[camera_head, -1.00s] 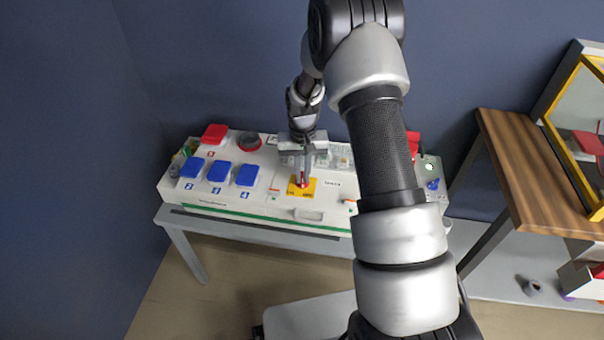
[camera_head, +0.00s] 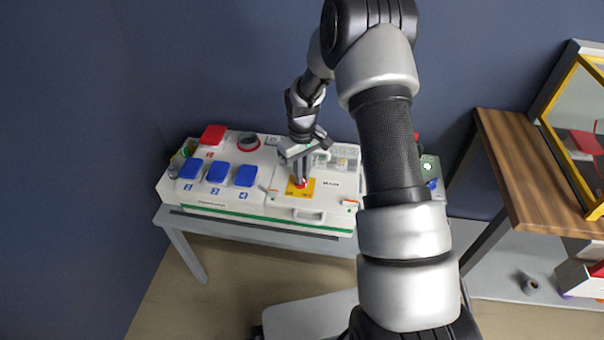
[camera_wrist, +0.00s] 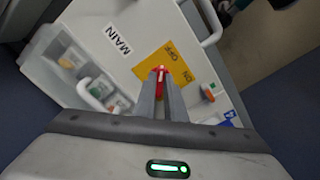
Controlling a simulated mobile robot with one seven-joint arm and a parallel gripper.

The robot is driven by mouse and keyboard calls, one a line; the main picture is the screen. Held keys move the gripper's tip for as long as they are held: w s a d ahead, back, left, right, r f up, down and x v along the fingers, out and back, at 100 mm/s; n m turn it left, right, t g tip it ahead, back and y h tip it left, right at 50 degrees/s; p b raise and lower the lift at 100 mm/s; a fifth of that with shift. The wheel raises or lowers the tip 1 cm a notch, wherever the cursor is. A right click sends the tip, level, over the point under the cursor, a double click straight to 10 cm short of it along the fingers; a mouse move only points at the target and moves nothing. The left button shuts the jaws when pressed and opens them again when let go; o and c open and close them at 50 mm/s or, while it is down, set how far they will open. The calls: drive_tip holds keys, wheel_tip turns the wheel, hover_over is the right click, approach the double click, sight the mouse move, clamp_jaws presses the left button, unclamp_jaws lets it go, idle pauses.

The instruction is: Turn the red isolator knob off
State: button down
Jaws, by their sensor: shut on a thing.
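The red isolator knob (camera_wrist: 160,71) sits on a yellow plate (camera_wrist: 176,57) printed ON and OFF, beside the word MAIN on the white panel. The yellow plate also shows in the head view (camera_head: 309,187), mostly behind my gripper. My gripper (camera_wrist: 160,78) points down at the plate and is shut on the knob, with a finger on either side of it. It also shows in the head view (camera_head: 301,180). The knob's lower part is hidden between the fingers. Which mark the knob points to I cannot tell surely.
Several blue covers (camera_head: 217,173) and a red cover (camera_head: 213,135) stand to the left on the panel. A clear-lidded box (camera_head: 346,157) lies behind. A white handle (camera_head: 308,215) is at the panel's front. A wooden table (camera_head: 535,175) stands right.

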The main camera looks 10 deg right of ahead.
idle(0.3)
drive_tip(key=c, duration=1.8)
unclamp_jaws()
wheel_tip(320, 180, up, 18)
drive_tip(key=p, duration=0.3)
drive_tip(key=shift+f, duration=0.25)
